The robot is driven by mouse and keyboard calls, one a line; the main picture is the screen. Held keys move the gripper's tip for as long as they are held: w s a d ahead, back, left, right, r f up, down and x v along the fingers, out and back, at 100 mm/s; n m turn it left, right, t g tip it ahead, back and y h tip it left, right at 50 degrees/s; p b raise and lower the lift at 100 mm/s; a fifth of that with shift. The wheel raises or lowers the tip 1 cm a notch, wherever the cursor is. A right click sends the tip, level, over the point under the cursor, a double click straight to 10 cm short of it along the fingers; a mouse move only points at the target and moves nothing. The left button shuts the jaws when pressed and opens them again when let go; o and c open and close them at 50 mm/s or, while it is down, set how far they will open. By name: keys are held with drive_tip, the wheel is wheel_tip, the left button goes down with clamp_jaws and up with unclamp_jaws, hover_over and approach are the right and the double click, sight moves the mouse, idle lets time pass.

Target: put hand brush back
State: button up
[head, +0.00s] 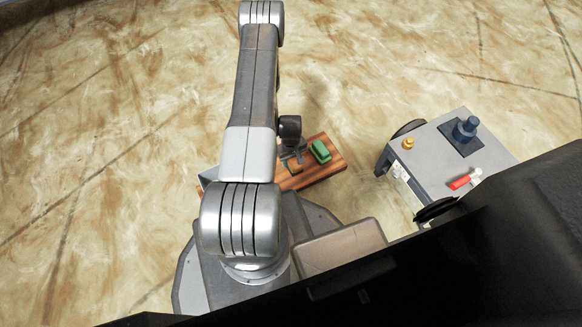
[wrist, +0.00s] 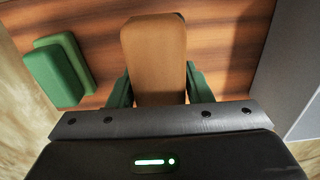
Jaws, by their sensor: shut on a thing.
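The hand brush, seen as a brown block with a rounded end (wrist: 153,50), lies between the two dark green fingers of my gripper (wrist: 158,82) in the wrist view. The fingers are shut on its sides. In the head view my gripper (head: 291,157) is over a reddish-brown wooden board (head: 325,168), and the brown brush (head: 294,166) shows small below it. I cannot tell whether the brush touches the board. Its underside and near end are hidden.
A green two-layered block (wrist: 62,70) lies on the board left of the brush; it also shows in the head view (head: 320,151). A grey cart (head: 443,158) at right carries a blue knob-like part (head: 466,128), a yellow knob (head: 408,143) and a red-handled item (head: 462,182). Floor beyond is open.

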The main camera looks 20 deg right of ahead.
drive_tip(key=shift+f+b, duration=0.7)
drive_tip(key=shift+f, duration=1.55)
drive_tip(key=shift+f, duration=0.1)
drive_tip(key=shift+f+b, duration=0.15)
drive_tip(key=shift+b, duration=0.15)
drive_tip(key=o, duration=0.9)
wheel_tip(320, 180, up, 13)
drive_tip(key=p, duration=0.5)
drive_tip(key=shift+f, duration=0.2)
